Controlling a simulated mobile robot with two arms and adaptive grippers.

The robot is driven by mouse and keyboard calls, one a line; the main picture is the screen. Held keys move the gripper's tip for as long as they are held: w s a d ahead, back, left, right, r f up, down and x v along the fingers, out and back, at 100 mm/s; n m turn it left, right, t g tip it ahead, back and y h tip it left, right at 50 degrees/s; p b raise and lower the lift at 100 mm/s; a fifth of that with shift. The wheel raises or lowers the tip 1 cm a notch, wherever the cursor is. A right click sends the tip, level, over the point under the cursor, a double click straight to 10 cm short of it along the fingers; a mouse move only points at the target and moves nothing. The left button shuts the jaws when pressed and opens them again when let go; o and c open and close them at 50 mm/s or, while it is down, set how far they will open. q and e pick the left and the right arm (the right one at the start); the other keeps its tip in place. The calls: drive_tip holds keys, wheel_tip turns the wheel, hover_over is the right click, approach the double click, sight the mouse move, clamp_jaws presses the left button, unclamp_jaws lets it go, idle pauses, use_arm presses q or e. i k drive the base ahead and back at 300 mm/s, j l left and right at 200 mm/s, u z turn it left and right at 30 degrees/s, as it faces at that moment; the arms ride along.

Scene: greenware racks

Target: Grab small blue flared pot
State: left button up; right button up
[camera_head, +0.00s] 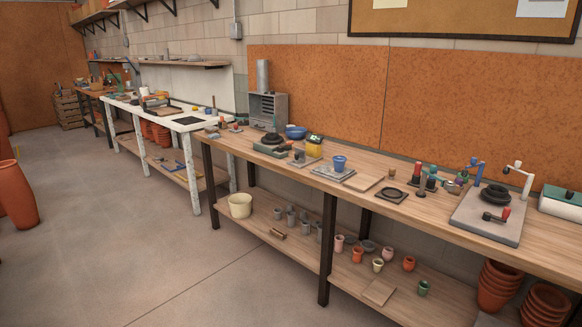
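A small blue flared pot (340,164) stands upright on a grey square slab (333,175) on the wooden workbench (425,205), near the middle of the view. A wider blue bowl (296,133) sits farther back and left on the same bench. Neither of my grippers shows in the head view, and nothing is seen touching the pot.
Left of the pot stand a yellow container (314,150) and a black-topped device (272,142). Floor (150,250) in front is clear.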

sight(340, 161)
drive_tip(key=i+j, duration=0.2)
drive_tip(key=i, duration=0.2)
drive_tip(key=i+j, duration=0.15)
drive_tip(key=i, duration=0.25)
drive_tip(key=j+u, duration=0.05)
